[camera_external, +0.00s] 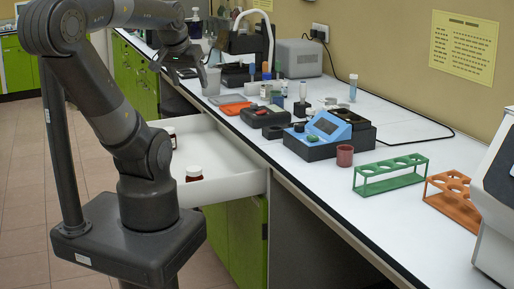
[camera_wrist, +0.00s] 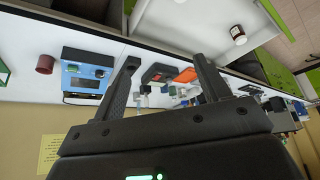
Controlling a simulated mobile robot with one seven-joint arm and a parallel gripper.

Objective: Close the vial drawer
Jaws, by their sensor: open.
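The white vial drawer (camera_external: 228,186) stands pulled out from under the bench, above a green cabinet door. Two dark vials with red-brown contents show in it, a nearer vial (camera_external: 194,174) and a farther vial (camera_external: 172,139) partly hidden by my arm. In the wrist view the drawer (camera_wrist: 190,22) is at the upper right, with one white-labelled vial (camera_wrist: 238,36) in it. My gripper (camera_external: 186,76) is over the bench edge beyond the drawer, apart from it. In the wrist view my gripper (camera_wrist: 165,62) has its fingers spread with nothing between them.
The bench top (camera_external: 310,172) carries a blue instrument (camera_external: 328,127), a dark device with an orange tray (camera_external: 236,108), a brown cup (camera_external: 345,155), a green rack (camera_external: 390,172) and an orange rack (camera_external: 447,197). Open floor (camera_external: 30,180) lies left of my base.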

